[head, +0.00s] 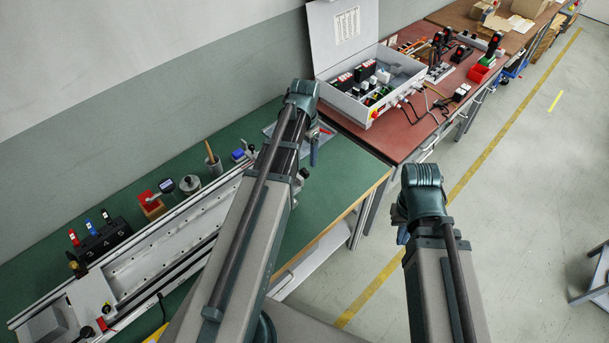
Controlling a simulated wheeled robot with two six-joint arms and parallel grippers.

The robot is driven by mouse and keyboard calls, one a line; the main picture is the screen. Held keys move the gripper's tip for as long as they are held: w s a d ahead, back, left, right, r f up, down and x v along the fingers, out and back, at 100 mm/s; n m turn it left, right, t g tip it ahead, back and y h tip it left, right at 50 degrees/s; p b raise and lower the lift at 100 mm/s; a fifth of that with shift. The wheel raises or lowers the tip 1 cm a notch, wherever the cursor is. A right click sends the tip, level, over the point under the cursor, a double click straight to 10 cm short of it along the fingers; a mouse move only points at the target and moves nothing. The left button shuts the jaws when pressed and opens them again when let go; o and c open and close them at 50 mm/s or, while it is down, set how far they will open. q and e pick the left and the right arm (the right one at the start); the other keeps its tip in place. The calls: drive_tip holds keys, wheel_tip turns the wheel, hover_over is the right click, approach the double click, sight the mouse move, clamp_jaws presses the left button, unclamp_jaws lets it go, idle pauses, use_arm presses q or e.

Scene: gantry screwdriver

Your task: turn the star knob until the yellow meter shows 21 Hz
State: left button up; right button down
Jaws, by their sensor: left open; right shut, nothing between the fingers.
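A long pale gantry rail (150,249) lies along the green bench on the left. A small dark knob (87,331) shows at its near end; I cannot tell whether it is the star knob. A bit of something yellow (156,335) shows at the bottom edge, perhaps the yellow meter; no reading is visible. My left gripper (313,153) is open above the right end of the green bench, mostly hidden behind its wrist, far from the dark knob. My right gripper (402,236) is shut and empty over the floor, right of the bench, mostly hidden by its wrist.
An open grey control box (345,101) stands on the red bench behind.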

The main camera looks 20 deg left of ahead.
sight(304, 169)
use_arm(q)
wheel_tip(304, 169, down, 8)
drive_tip(key=b, duration=0.7)
clamp_jaws()
